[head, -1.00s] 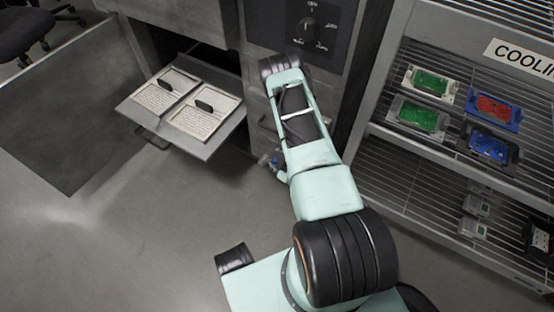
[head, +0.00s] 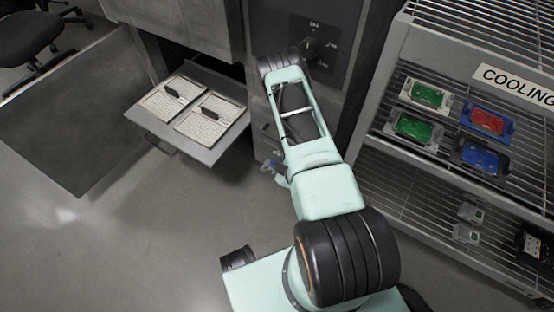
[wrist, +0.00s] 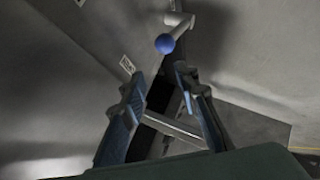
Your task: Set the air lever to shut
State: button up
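The air lever (wrist: 180,28) shows in the wrist view as a short pale arm with a blue ball knob (wrist: 166,43), near the top centre against a grey surface. My gripper (wrist: 160,76) is open and empty, with its two dark blue fingers spread apart. The knob lies just beyond the fingertips, roughly in line with the gap, and looks apart from them. In the head view my gripper (head: 271,164) is mostly hidden behind my arm, low by the grey cabinet front. I cannot make out the lever clearly there.
A dark panel with a dial (head: 312,48) is above my arm. A cooling rack (head: 452,150) with several coloured parts stands at right. The floor (head: 130,240) at front left is clear.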

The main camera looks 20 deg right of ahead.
jog(key=shift+s+a+r+p, duration=0.2)
jog(key=shift+a+r+p, duration=0.15)
jog(key=shift+r+p, duration=0.45)
jog(key=shift+s+a+r+p, duration=0.25)
jog(key=shift+a+r+p, duration=0.25)
jog(key=shift+r, duration=0.45)
jog(key=shift+s+a+r+p, duration=0.25)
jog(key=shift+r+p, duration=0.45)
jog(key=shift+r, duration=0.2)
